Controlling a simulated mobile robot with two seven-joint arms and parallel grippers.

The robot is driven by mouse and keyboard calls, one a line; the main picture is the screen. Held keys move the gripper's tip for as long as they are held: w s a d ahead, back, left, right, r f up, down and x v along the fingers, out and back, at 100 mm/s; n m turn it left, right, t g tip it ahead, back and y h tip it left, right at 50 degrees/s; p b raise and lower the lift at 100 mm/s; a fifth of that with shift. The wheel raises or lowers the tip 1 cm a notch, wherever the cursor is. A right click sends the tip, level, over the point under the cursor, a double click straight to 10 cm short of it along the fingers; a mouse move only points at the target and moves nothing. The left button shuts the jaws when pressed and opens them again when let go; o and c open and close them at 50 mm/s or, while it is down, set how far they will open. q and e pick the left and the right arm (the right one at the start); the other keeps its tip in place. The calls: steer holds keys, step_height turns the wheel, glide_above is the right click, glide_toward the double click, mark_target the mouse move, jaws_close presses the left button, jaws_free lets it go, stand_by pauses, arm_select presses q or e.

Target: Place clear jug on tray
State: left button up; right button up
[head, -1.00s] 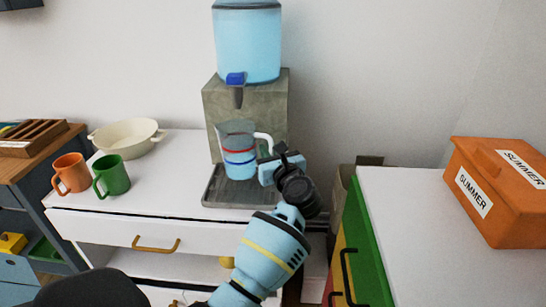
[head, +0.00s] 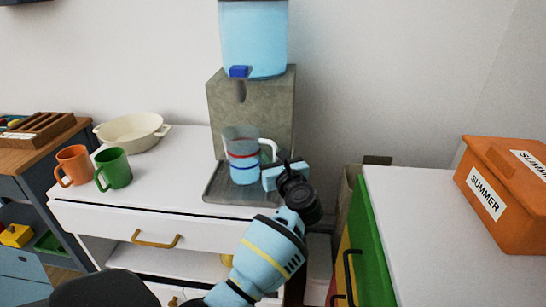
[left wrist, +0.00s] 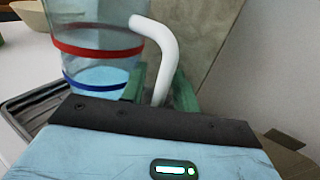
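The clear jug (head: 243,160) has a red band, a blue band and a white handle. It is upright over the middle of the dark grey tray (head: 213,190) at the dispenser's foot. I cannot tell whether its base touches the tray. My left gripper (head: 268,170) is at the jug's right side. In the left wrist view, its green fingers (left wrist: 158,88) are on either side of the white handle (left wrist: 165,50) and look shut on it. The jug also shows there (left wrist: 95,50), with the tray's edge (left wrist: 28,108) at left. My right gripper is not in view.
A water dispenser (head: 255,110) with a blue tap (head: 239,71) stands behind and above the jug. An orange mug (head: 73,165), a green mug (head: 115,168) and a cream bowl (head: 130,130) stand to the left. An orange box (head: 510,195) is at far right.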

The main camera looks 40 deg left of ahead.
arm_select(q)
steer(key=shift+r, duration=0.2)
steer(key=v, duration=1.2)
steer(key=shift+b, duration=0.35)
steer(key=shift+f, duration=0.1)
stand_by(0.8)
